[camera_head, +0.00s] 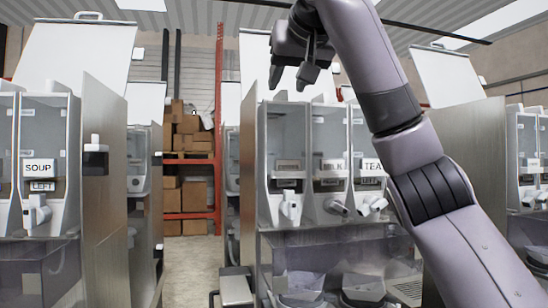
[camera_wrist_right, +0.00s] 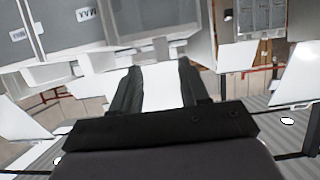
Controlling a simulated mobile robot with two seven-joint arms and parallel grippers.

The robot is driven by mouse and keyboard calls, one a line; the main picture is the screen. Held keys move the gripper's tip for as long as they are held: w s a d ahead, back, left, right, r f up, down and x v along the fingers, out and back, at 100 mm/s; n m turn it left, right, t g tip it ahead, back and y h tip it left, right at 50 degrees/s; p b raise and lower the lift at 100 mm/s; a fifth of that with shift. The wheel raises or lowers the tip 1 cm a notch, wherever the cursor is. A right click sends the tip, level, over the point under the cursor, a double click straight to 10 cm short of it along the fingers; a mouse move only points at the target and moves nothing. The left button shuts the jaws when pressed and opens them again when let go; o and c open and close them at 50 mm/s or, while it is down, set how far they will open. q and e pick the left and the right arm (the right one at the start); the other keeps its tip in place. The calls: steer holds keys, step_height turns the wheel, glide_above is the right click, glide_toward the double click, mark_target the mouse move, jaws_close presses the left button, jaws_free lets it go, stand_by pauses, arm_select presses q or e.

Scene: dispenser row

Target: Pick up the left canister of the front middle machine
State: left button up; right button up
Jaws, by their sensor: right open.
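The front middle machine (camera_head: 330,240) stands right of the centre in the head view, with three clear canisters side by side. Its left canister (camera_head: 285,135) has a white label too small to read and a white spout below. The middle canister (camera_head: 328,135) seems to read MILK; the right one (camera_head: 358,135), reading TEA, is partly behind my right arm. My right gripper (camera_head: 290,80) is raised in front of the machine's top, overlapping the view above the left canister. It is open; in the right wrist view its fingers (camera_wrist_right: 158,80) are apart, with only background visible between them. My left gripper is not in view.
A machine with a SOUP canister (camera_head: 45,130) stands at the left, with a side panel (camera_head: 103,180) facing the aisle. Another machine (camera_head: 525,150) is at the right. A red rack (camera_head: 190,215) with cardboard boxes (camera_head: 188,125) stands behind. The floor (camera_head: 200,270) between left and middle machines looks clear.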

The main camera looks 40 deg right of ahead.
steer(key=x, duration=0.2)
steer(key=p+x, duration=0.1)
steer(key=x, duration=0.1)
steer(key=shift+w+a+r, duration=0.2)
steer(key=shift+a+r, duration=0.05)
steer(key=shift+r, duration=0.05)
steer(key=shift+w+d+f, duration=0.2)
steer(key=shift+w, duration=0.15)
jaws_close()
steer(key=shift+r, duration=0.1)
stand_by(0.7)
